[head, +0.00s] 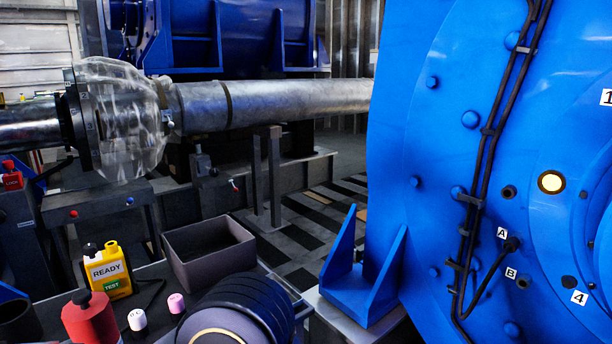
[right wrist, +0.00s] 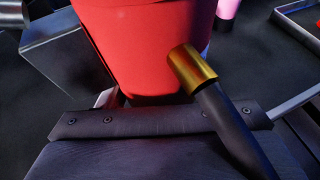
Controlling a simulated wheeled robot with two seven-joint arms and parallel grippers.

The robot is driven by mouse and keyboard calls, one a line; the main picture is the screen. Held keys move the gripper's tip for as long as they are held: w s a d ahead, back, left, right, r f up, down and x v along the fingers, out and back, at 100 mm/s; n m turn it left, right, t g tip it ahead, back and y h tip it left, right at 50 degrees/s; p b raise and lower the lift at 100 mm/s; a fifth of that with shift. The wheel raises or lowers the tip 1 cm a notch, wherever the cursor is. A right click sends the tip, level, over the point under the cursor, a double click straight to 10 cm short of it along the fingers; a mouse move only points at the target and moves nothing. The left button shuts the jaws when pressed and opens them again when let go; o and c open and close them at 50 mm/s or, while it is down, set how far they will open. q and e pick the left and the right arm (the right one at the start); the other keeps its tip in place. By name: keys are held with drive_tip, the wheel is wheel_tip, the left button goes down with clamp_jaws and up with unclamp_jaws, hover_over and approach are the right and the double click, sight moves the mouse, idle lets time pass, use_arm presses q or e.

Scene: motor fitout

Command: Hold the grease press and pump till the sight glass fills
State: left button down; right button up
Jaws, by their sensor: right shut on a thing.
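The red grease press (head: 88,320) shows at the lower left of the head view, with a dark cap on top. In the right wrist view its red body (right wrist: 140,40) fills the upper middle, with a brass fitting (right wrist: 192,68) and a black hose on its side. My right gripper (right wrist: 135,85) is shut on the press; its contact is partly hidden. A round pale window with a yellow rim, likely the sight glass (head: 551,182), sits on the blue motor face (head: 430,130). I cannot make out its fill level. My left gripper is out of view.
A yellow bottle marked READY (head: 108,272), a white cap-like piece (head: 137,319), a pink one (head: 176,303) and an open grey bin (head: 183,262) stand near the press. A dark ribbed round thing (head: 262,300) is right of them. Ports A and B are on the motor.

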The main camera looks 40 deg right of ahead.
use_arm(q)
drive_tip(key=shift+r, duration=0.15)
use_arm(e)
drive_tip(key=o, duration=1.4)
